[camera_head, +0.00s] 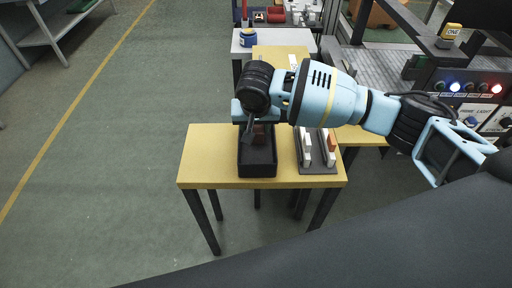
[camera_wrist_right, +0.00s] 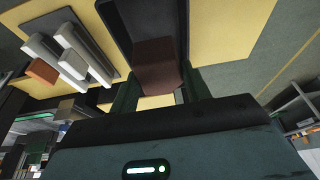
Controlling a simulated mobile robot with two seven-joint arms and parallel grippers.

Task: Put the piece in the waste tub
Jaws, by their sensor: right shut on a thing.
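The waste tub (camera_head: 257,170) is a black open box on the yellow table; its dark wall also shows in the right wrist view (camera_wrist_right: 117,30). My right gripper (camera_head: 258,128) is at the tub's far end, pointing down. It is shut on a reddish-brown block, the piece (camera_wrist_right: 156,62), which shows between the two fingers (camera_wrist_right: 160,88) in the right wrist view. There the piece appears against the tub's dark inside. How far it is above the tub floor I cannot tell. In the head view the piece is mostly hidden by the gripper. My left gripper is not in view.
A grey rack (camera_head: 318,167) with white and orange pieces stands just right of the tub on the yellow table (camera_head: 208,160). A machine panel with lit buttons (camera_head: 470,88) is at the right. A light table (camera_head: 243,45) stands behind. The floor at left is clear.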

